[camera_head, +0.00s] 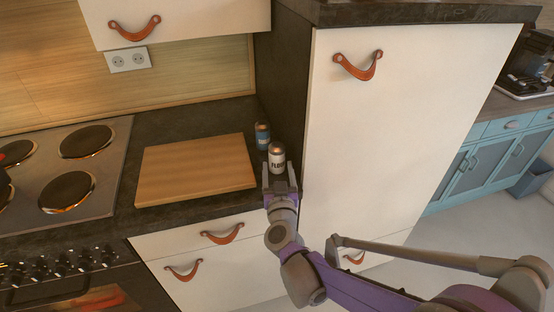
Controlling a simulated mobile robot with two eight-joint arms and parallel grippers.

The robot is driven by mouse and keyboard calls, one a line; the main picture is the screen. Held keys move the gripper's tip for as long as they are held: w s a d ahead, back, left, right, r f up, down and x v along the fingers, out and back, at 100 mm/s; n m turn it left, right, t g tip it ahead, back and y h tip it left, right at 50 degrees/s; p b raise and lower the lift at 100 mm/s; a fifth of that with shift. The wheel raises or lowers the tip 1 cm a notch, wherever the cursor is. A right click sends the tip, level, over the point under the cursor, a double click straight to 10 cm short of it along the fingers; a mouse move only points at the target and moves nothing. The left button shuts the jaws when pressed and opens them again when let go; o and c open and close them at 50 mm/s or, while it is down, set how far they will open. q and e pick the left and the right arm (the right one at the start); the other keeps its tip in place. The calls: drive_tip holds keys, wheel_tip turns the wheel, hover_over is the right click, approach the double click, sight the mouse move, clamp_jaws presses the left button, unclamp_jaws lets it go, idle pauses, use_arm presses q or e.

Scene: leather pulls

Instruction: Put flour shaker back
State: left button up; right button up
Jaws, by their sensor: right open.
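The flour shaker (277,157) is a white can with a brown top and dark lettering on its side. It stands upright on the dark counter at its right end, beside the tall white cabinet. My right gripper (280,180) is open at the shaker's near side, with its fingers to the left and right of the shaker's lower part. The shaker's base is hidden by the gripper, and I cannot tell whether the fingers touch it. My left gripper is not in view.
A blue shaker (262,136) stands just behind. A wooden board (196,168) lies to the left, near the stove (62,172). The tall white cabinet (400,120) closes off the right side. Drawers with leather pulls (222,234) are below the counter.

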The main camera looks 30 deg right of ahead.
drive_tip(key=s+a+f+n+g+y, duration=0.25)
drive_tip(key=s+a+n+y, duration=0.5)
drive_tip(key=a, duration=0.75)
drive_tip(key=s+d+f+m+g, duration=0.1)
drive_tip(key=s+f+g, duration=0.3)
drive_tip(key=s, duration=0.5)
drive_tip(key=s+d+f+m+g, duration=0.1)
drive_tip(key=s+f+g, duration=0.4)
drive_tip(key=s+f, duration=0.2)
drive_tip(key=s, duration=0.2)
drive_tip(key=shift+s+d, duration=0.2)
drive_tip(key=shift+s, duration=0.15)
